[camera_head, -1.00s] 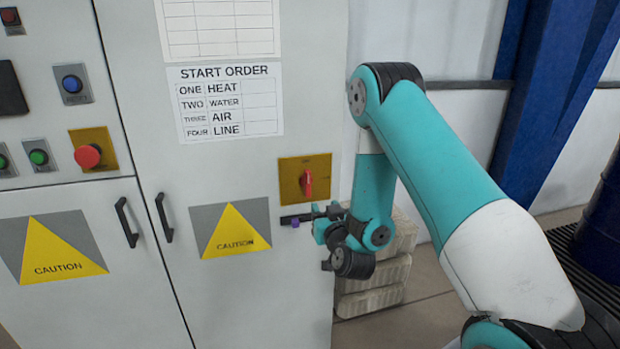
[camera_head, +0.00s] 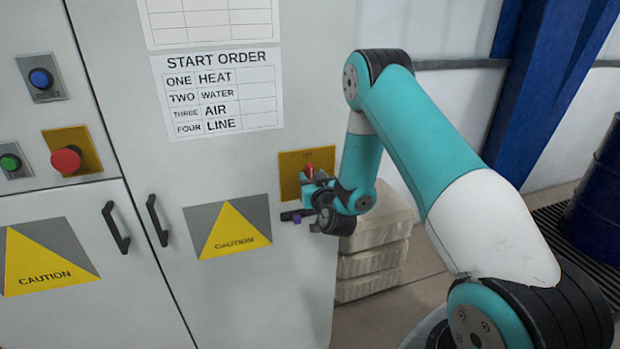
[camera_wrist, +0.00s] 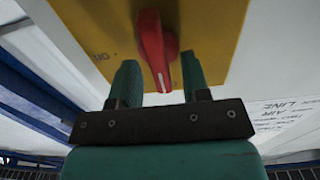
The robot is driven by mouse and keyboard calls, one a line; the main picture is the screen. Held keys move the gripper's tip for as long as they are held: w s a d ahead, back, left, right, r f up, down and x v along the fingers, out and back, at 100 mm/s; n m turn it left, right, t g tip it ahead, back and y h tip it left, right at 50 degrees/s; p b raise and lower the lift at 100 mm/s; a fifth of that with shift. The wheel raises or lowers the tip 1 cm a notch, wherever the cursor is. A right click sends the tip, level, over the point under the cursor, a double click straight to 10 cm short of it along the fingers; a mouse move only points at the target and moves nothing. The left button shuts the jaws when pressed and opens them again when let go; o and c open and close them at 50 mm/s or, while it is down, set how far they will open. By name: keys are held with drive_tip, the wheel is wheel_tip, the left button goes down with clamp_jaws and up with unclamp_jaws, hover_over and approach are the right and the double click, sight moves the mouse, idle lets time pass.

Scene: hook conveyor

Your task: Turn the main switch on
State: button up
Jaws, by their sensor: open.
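The main switch is a red rotary handle (camera_head: 310,171) on a yellow plate (camera_head: 290,163), on the right side of the grey cabinet's front. In the wrist view the red handle (camera_wrist: 155,50) shows large, with a white mark at its near end, on its yellow plate (camera_wrist: 95,20). My gripper (camera_wrist: 160,80) is open. Its two teal fingers stand on either side of the handle's near end, with gaps showing on both sides. In the head view my gripper (camera_head: 308,187) is just below the handle and hides the plate's lower right part.
The cabinet door (camera_head: 230,290) carries a start-order sheet (camera_head: 218,95), a caution sign (camera_head: 227,229) and black handles (camera_head: 157,220). A red button (camera_head: 66,159) is at left. Pale stacked blocks (camera_head: 372,265) stand right of the cabinet. A blue barrel (camera_head: 597,210) is farther right.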

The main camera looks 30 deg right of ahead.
drive_tip(key=shift+c, duration=0.2)
clamp_jaws()
drive_tip(key=shift+m+b, duration=0.3)
drive_tip(key=shift+s+d+f+m+b, duration=0.15)
drive_tip(key=shift+m+b, duration=1.05)
drive_tip(key=shift+m, duration=1.7)
drive_tip(key=shift+w+d+f+m+b, duration=0.15)
drive_tip(key=shift+m+b, duration=1.05)
drive_tip(key=shift+m, duration=1.7)
drive_tip(key=shift+s+d+f+m+b, duration=0.15)
drive_tip(key=shift+m+b, duration=1.05)
drive_tip(key=shift+m, duration=1.7)
drive_tip(key=shift+a, duration=0.1)
